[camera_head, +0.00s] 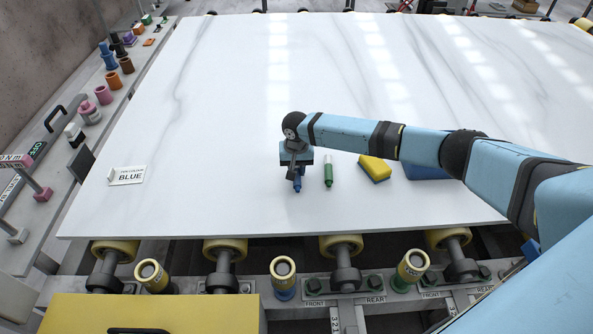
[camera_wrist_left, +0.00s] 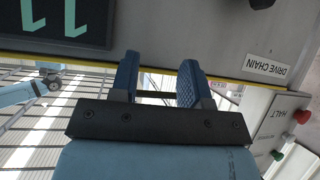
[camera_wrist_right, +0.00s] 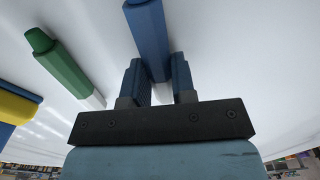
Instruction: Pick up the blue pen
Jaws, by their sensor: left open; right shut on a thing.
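The blue pen (camera_head: 297,184) is under my right gripper (camera_head: 297,172) near the slab's front edge in the head view. In the right wrist view the blue pen (camera_wrist_right: 149,35) runs between the two fingers of my right gripper (camera_wrist_right: 158,75), which are shut on it. I cannot tell whether the pen still touches the slab. My left gripper (camera_wrist_left: 158,75) shows only in its own wrist view. It is open and empty, in front of a grey machine panel, away from the slab.
A green pen (camera_head: 328,172) lies just right of the blue pen. A yellow and blue sponge (camera_head: 375,168) and a blue block (camera_head: 425,171) lie further right. A sign reading BLUE (camera_head: 127,176) stands at the left of the white slab (camera_head: 220,120). The slab's middle is clear.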

